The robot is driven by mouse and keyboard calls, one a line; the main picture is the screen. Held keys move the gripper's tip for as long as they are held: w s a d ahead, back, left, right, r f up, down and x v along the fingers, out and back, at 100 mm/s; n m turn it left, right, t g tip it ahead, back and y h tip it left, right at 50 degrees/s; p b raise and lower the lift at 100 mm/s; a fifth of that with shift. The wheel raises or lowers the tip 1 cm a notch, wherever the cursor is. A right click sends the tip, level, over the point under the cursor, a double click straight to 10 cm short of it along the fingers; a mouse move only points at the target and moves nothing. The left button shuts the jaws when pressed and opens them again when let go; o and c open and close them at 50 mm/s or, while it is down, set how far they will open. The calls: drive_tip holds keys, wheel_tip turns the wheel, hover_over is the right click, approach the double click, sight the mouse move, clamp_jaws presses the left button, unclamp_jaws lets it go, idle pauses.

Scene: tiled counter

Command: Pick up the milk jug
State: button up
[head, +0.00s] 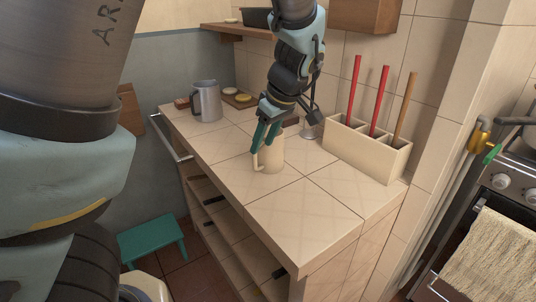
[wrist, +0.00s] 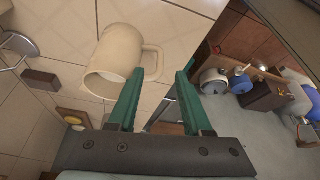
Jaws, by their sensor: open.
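A cream jug (head: 271,157) stands upright on the tiled counter, with its handle (head: 257,163) toward the left. My gripper (head: 265,137) is open at the jug, pointing down at its handle side. In the wrist view the jug (wrist: 119,52) shows its open rim and its handle. The fingertips of my gripper (wrist: 160,74) lie either side of the handle's line; I cannot tell whether they touch it. The fingers hide part of the jug in the head view. A grey metal pitcher (head: 208,103) stands farther back on the counter.
A cream divided holder (head: 367,152) with red and wooden handles stands right of the jug. Small dishes (head: 241,98) sit at the back of the counter. A shelf (head: 236,30) hangs above. The counter's front part (head: 300,214) is clear.

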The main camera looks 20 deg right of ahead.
sight(257, 170)
drive_tip(key=shift+p+x, duration=0.7)
drive_tip(key=shift+x, duration=2.45)
drive_tip(key=shift+c, duration=0.2)
clamp_jaws()
drive_tip(key=shift+w, duration=0.1)
